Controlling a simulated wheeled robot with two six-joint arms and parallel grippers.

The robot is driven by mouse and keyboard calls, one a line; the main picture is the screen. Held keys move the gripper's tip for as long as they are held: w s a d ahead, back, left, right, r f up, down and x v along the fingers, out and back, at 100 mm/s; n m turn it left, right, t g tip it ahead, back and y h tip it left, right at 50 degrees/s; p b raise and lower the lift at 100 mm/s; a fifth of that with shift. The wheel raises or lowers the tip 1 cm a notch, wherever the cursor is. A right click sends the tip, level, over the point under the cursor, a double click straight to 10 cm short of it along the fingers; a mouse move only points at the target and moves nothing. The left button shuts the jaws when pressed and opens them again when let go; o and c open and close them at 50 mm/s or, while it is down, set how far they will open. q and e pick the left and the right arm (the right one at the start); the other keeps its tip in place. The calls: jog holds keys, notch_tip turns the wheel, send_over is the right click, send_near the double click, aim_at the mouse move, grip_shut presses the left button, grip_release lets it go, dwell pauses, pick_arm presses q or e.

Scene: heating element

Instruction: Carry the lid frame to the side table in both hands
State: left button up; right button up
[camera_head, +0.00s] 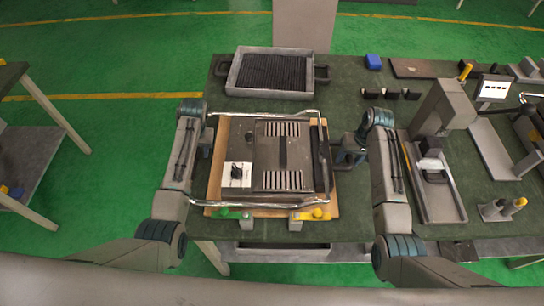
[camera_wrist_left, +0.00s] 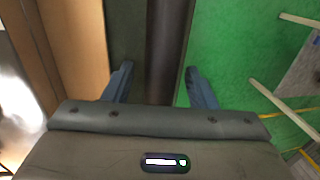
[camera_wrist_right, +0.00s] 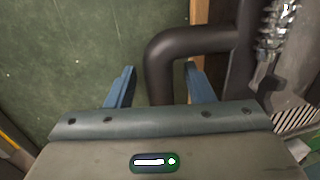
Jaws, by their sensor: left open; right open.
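The lid frame (camera_head: 265,155) is a grey metal plate with slotted vents and dark bars, lying on a wooden board on the green-topped workbench. My left gripper (camera_head: 205,142) is open at its left edge; in the left wrist view its fingers (camera_wrist_left: 157,82) stand on either side of a dark bar (camera_wrist_left: 166,40). My right gripper (camera_head: 347,150) is open at its right edge; in the right wrist view its fingers (camera_wrist_right: 160,84) straddle a dark bent handle (camera_wrist_right: 162,62). Whether the fingers touch is unclear. A table (camera_head: 14,72) stands at the far left, partly out of view.
A grey tray with a dark grid (camera_head: 270,73) sits behind the lid frame. A grey tray (camera_head: 440,195) and a grey block-shaped machine (camera_head: 445,108) stand to the right. Green and yellow clamps (camera_head: 312,213) are at the front edge. Green floor separates the workbench from the left table.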

pick_arm(q)
grip_shut()
pick_arm(e)
grip_shut()
dwell(0.9)
